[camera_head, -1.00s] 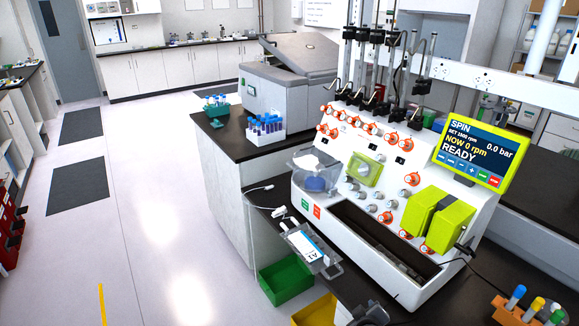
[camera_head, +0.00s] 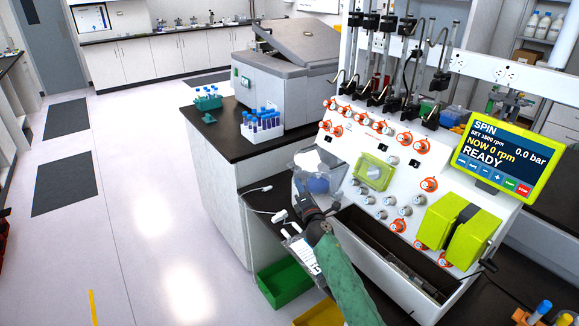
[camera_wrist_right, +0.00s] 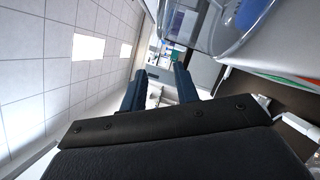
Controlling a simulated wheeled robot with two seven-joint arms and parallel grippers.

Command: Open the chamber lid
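The cell processor (camera_head: 345,185) is a white machine on the dark bench. Its clear chamber (camera_head: 305,160) sticks out at the front left, with a blue part inside. The clear wall of the chamber shows large at the top right of the right wrist view (camera_wrist_right: 238,35). I cannot make out the lid's edge. My right gripper (camera_head: 306,203), on a green-sleeved arm, is just in front of and below the chamber. In the wrist view its two dark fingers (camera_wrist_right: 160,78) stand apart with nothing between them, beside the chamber wall. My left gripper is out of view.
A lime-framed window (camera_head: 373,172) and several orange-ringed valves are right of the chamber. A screen (camera_head: 494,158) reads READY, 0 rpm. A green bin (camera_head: 283,285) is lower down. A tube rack (camera_head: 262,132) stands behind.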

